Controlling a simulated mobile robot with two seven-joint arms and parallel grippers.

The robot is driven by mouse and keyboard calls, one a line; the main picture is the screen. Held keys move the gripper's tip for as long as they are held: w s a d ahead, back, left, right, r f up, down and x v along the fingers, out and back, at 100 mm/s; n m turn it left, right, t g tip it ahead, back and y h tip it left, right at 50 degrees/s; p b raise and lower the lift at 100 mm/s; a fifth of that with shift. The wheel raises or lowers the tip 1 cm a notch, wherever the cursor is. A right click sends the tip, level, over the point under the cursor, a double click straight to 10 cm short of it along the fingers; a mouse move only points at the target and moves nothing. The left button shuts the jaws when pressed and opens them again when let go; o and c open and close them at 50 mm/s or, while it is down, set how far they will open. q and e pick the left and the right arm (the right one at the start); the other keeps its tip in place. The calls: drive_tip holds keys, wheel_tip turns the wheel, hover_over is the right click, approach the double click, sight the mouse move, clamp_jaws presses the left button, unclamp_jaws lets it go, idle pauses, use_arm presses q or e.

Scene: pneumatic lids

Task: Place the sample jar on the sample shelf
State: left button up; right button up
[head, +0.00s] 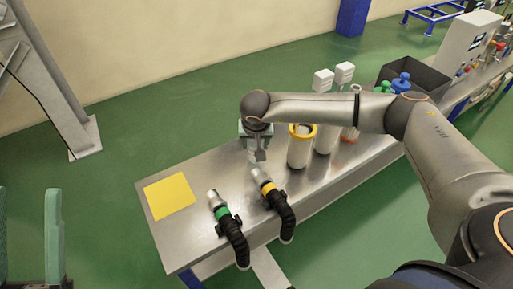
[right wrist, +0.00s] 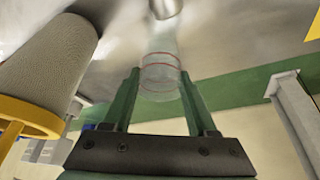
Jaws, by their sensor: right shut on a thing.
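The sample jar (right wrist: 160,75) is clear with red rings and sits between the fingers of my right gripper in the right wrist view. My right gripper (head: 257,150) is shut on it over the steel table; in the head view the jar is largely hidden by the gripper. Whether the jar touches the table is hard to tell. My left gripper (head: 28,215) shows at the lower left edge of the head view, its two green fingers apart and empty. I cannot make out for certain which thing is the sample shelf.
On the steel table (head: 205,175), a yellow square (head: 169,196) lies at the left end. Two black hoses with green (head: 223,213) and yellow (head: 268,188) bands are at the front. A yellow-rimmed cylinder (head: 300,150) stands right of my gripper. A dark bin (head: 425,78) is farther right.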

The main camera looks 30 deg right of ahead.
drive_tip(key=shift+f, duration=0.7)
drive_tip(key=shift+f, duration=0.15)
drive_tip(key=o, duration=1.4)
drive_tip(key=shift+c, duration=0.2)
